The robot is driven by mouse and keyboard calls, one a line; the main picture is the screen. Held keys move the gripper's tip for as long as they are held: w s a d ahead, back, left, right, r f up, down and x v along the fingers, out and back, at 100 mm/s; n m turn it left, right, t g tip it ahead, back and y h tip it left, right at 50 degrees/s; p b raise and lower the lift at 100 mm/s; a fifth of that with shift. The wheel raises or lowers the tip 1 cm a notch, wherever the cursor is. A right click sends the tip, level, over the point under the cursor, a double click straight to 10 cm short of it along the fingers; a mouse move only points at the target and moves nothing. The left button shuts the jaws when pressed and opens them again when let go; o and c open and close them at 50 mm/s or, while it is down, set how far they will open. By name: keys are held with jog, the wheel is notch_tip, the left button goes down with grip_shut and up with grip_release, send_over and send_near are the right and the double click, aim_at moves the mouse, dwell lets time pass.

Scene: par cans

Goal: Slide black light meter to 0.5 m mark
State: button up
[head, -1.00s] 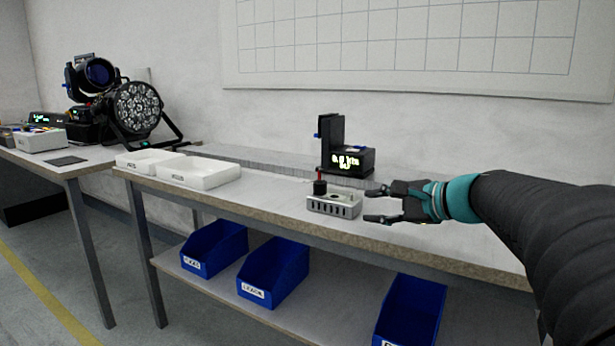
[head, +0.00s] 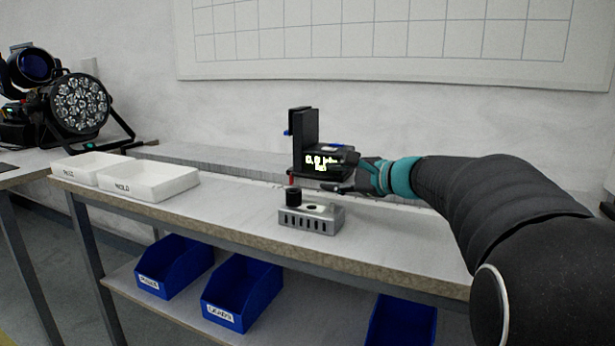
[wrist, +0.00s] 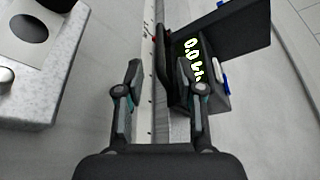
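The black light meter (head: 306,148) stands on the rail at the back of the bench, with an upright black plate and a lit display. My gripper (head: 342,174) is open, in front of the meter's right side. In the wrist view my gripper (wrist: 165,75) has its fingers apart; the right finger overlaps the meter's near edge. Whether it touches cannot be told. The rail (head: 220,157) runs along the bench; a marked scale edge (wrist: 150,60) shows between the fingers.
A grey slotted block (head: 312,219) with a black knob sits on the bench front, left of my gripper in the wrist view (wrist: 40,85). Two white trays (head: 150,181) stand at left. Blue bins (head: 242,292) sit on the lower shelf. A lamp (head: 80,104) stands at far left.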

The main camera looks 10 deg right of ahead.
aim_at(314, 176)
jog(key=x, duration=0.8)
jog(key=shift+w+a, duration=0.1)
jog(key=shift+w, duration=0.05)
jog(key=shift+c, duration=0.2)
grip_shut()
